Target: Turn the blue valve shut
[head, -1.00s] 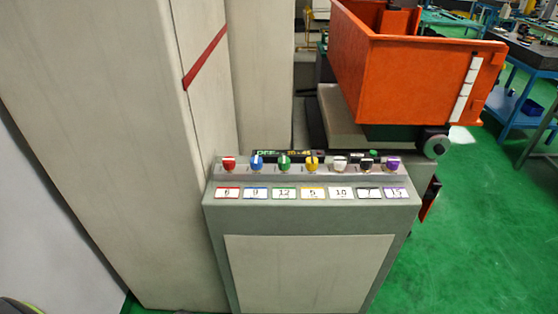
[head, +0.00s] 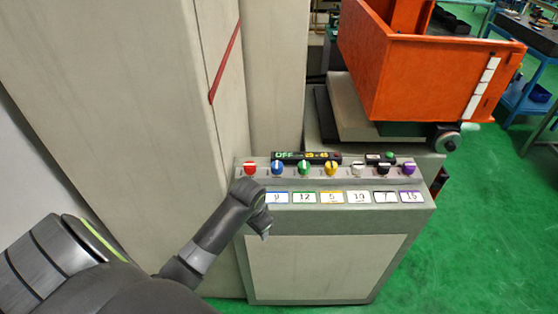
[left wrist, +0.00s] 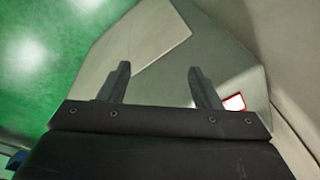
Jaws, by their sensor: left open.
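The blue valve (head: 277,168) is a small round knob with a white mark, second from the left in a row of coloured knobs on top of the grey panel box (head: 340,222). A blue-edged label reading 9 (head: 277,197) sits below it. My left gripper (head: 265,230) is at the left front of the panel, below and slightly left of the blue valve and apart from it. In the left wrist view its two fingers (left wrist: 158,70) are spread with nothing between them. The blue valve does not show there. My right gripper is in neither view.
The red knob (head: 250,168) is close on the left and the green knob (head: 304,168) on the right. A display reading OFF (head: 285,156) is behind them. A tall beige cabinet (head: 150,130) stands at left, an orange bin (head: 425,75) behind. Green floor is free at right.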

